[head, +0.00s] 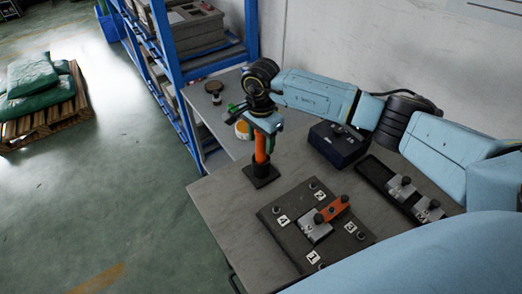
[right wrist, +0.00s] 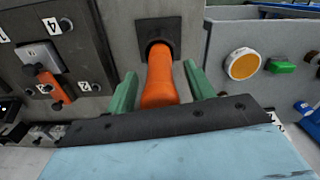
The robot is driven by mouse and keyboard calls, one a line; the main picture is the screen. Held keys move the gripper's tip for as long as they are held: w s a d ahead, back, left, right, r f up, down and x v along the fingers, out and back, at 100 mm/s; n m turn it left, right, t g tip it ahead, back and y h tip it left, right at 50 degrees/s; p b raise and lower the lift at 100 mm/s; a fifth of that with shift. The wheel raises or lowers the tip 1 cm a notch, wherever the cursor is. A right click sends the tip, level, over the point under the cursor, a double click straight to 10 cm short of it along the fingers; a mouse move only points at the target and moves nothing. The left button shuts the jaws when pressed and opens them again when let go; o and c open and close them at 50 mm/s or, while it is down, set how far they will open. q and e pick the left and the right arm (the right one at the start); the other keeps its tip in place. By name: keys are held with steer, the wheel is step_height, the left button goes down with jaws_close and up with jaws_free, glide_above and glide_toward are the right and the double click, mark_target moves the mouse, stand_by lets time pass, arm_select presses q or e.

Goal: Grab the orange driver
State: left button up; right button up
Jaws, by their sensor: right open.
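The orange driver (head: 261,148) stands upright in a dark square holder (head: 261,174) near the table's left edge in the head view. My right gripper (head: 262,130) is at the driver's upper part, its body covering the top of it. In the right wrist view the orange driver (right wrist: 160,80) lies between the two green fingers of my open right gripper (right wrist: 160,88). A gap shows on both sides of the handle near the fingertips. The driver's tip is hidden in the holder (right wrist: 157,32). My left gripper is not in view.
A dark plate (head: 278,222) with numbered labels, a silver block and an orange piece lies in front on the table. A dark blue box (head: 338,143) and a black tray (head: 376,172) stand to the right. A blue shelf rack (head: 166,60) rises behind left.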

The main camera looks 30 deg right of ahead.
steer(key=shift+c, duration=0.3)
jaws_close()
steer(key=shift+r, duration=0.2)
